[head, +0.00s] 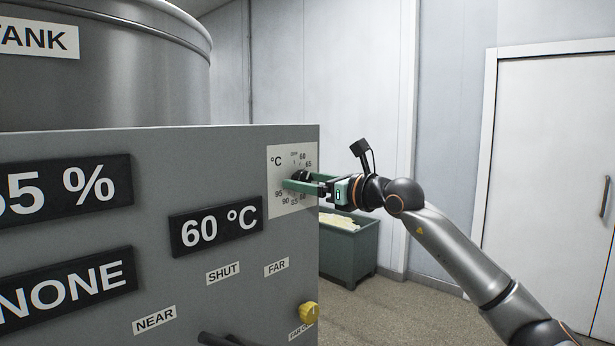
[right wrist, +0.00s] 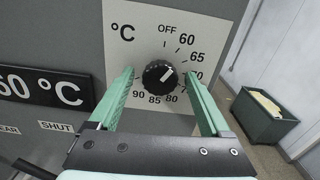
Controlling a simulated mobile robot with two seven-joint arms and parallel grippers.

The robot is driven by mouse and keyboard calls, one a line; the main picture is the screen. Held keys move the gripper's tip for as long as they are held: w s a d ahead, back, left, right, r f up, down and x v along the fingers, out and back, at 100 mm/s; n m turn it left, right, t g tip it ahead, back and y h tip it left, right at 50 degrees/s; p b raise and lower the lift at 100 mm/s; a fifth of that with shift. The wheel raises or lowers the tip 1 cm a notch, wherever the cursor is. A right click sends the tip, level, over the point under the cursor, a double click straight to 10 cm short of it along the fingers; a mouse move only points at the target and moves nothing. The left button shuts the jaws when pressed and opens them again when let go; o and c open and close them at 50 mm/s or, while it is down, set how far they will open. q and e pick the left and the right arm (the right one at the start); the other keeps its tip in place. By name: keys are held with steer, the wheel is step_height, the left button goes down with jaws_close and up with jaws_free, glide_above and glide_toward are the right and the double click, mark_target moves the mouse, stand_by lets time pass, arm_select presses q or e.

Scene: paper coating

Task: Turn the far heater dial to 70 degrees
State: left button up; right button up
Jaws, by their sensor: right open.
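The heater dial (right wrist: 158,75) is a black knob on a white °C scale plate (right wrist: 150,25) marked OFF, then 60 upward. Its white pointer line slants to the upper right; the exact mark is hard to read. In the head view the dial (head: 301,175) is partly hidden by my right gripper. A black display (head: 217,226) on the panel reads 60 °C. My right gripper (right wrist: 159,76) is open, with one green finger on each side of the dial and visible gaps between fingers and knob in the wrist view. My left gripper is not in view.
The grey panel (head: 150,280) carries other displays reading 65 % and NONE, labels NEAR, SHUT and FAR, and a yellow knob (head: 309,312) lower right. A dark green bin (head: 345,262) with pale contents stands on the floor behind. A white door (head: 555,150) is at the right.

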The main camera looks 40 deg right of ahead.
jaws_close()
stand_by(0.7)
